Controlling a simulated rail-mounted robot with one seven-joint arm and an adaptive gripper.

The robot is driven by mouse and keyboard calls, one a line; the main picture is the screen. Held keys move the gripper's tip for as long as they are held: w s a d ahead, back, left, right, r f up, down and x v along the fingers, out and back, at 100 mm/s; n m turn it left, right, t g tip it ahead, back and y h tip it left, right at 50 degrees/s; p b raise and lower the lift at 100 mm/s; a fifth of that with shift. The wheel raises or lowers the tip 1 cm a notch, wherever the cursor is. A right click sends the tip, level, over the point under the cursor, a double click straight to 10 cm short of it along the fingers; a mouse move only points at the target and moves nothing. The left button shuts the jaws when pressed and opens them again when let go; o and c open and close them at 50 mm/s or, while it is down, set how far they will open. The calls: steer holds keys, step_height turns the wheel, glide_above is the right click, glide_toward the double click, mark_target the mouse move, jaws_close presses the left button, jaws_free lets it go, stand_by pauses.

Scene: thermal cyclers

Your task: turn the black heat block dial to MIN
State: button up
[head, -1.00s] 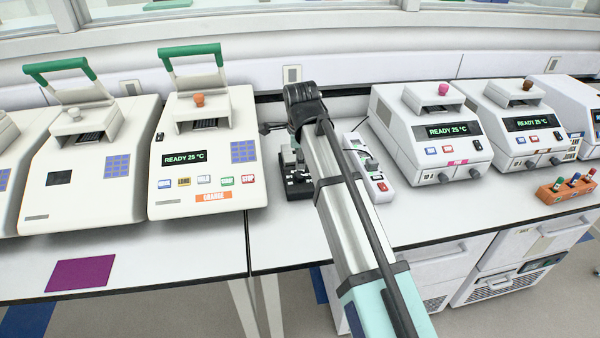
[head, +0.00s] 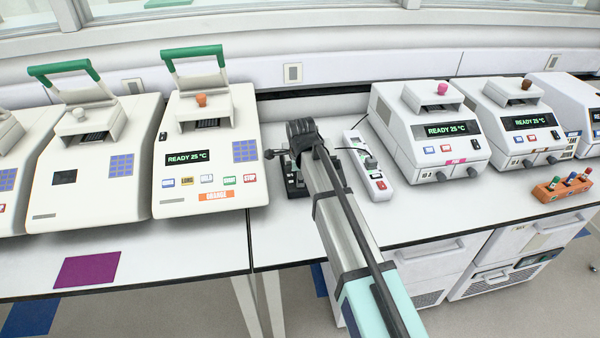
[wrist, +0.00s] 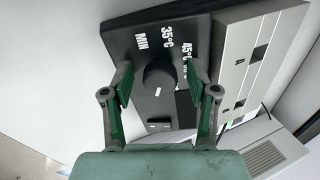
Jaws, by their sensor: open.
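The black heat block (wrist: 133,48) fills the middle of the wrist view, with white labels MIN, 35°C and 45°C along its upper part. Its round black dial (wrist: 162,73) sits below these labels. A short white mark shows at the dial's lower edge, on the side away from the labels. My gripper (wrist: 158,78) is open, with one green-and-grey finger on each side of the dial. In the head view the heat block (head: 294,189) is mostly hidden behind my arm, and the dial and fingertips are hidden.
A white power strip (head: 377,185) lies just right of the heat block and also shows in the wrist view (wrist: 240,65). A thermal cycler (head: 225,180) stands close on the left, and others stand right. The bench front is clear around my arm.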

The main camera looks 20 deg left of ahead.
steer(key=shift+c, duration=0.3)
jaws_close()
